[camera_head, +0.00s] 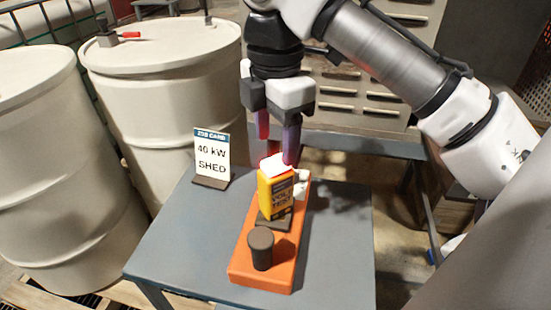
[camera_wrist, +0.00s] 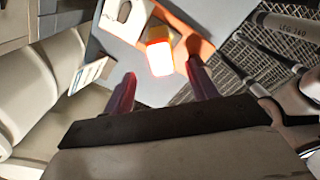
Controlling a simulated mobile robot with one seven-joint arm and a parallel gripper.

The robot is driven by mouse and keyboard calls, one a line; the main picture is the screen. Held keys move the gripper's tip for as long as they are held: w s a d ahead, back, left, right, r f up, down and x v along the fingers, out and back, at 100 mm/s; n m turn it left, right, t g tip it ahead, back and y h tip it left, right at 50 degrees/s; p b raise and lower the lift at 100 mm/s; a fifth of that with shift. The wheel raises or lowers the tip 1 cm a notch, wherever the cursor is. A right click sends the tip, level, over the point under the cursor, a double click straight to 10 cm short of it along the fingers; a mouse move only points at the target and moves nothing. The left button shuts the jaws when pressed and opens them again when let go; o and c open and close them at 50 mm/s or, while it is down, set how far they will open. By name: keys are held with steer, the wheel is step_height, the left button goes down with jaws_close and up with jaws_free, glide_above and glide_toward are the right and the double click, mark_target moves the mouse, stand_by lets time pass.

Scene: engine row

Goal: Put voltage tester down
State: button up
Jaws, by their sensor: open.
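The voltage tester (camera_head: 277,192) is a yellow-orange box marked "VOLT TEST". It stands upright on a dark pad on an orange base (camera_head: 258,275) on the grey-blue table (camera_head: 190,245). My gripper (camera_head: 277,150) is open above the tester, its fingertips close to the tester's top. Whether they touch it is unclear. In the wrist view the tester's bright top (camera_wrist: 159,58) shows beyond and between my open fingers (camera_wrist: 163,90), with nothing held. The orange base is partly hidden behind the tester.
A dark knob (camera_head: 261,248) rises from the near end of the orange base. A "40 kW SHED" card (camera_head: 212,157) stands at the table's left back. Large pale drums (camera_head: 165,90) stand to the left. The table's right side is clear.

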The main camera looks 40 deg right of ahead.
step_height(320, 180, up, 5)
steer(key=shift+r+p, duration=0.1)
steer(key=shift+p, duration=0.25)
stand_by(0.3)
